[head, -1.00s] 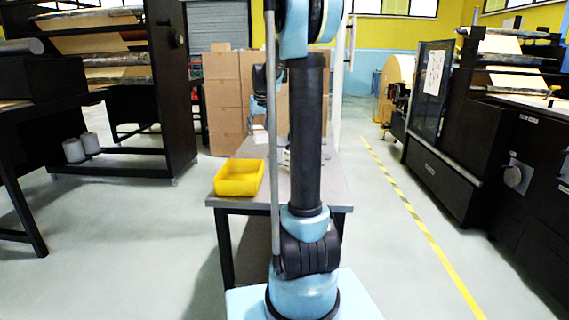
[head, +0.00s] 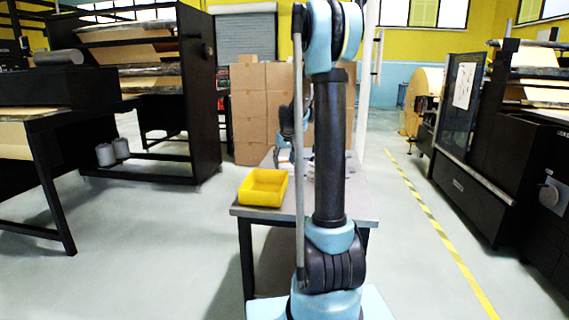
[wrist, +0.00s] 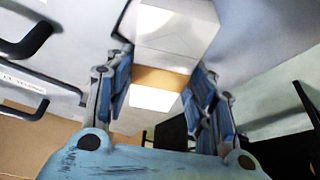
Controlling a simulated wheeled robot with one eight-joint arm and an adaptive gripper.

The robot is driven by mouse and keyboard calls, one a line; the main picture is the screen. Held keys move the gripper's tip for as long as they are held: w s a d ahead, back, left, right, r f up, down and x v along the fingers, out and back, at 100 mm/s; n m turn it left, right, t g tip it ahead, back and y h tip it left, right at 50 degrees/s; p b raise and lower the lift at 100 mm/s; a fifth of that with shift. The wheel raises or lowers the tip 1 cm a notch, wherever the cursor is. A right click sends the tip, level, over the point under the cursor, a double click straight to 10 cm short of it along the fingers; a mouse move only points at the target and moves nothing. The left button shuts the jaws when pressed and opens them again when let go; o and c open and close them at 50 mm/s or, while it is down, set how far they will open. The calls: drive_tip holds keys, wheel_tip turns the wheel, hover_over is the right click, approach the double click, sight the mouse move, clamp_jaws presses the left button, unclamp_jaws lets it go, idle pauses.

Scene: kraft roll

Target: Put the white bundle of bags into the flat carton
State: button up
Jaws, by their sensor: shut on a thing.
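In the wrist view, my gripper (wrist: 158,82) is shut on a white bundle (wrist: 152,99) with a brown band across it. The bundle sits between the two blue-and-grey fingers, and its far part runs toward the top of the view. In the head view, my own arm covers the middle of the table, and the gripper and bundle are not clear there. I cannot pick out the flat carton with certainty in either view.
A yellow bin (head: 263,188) stands on the near left of the grey table (head: 262,212). Stacked brown boxes (head: 248,112) stand behind. Black machines flank both sides.

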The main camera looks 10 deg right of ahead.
drive_tip(key=o, duration=1.2)
drive_tip(key=shift+f, duration=0.1)
drive_tip(key=shift+o, duration=0.2)
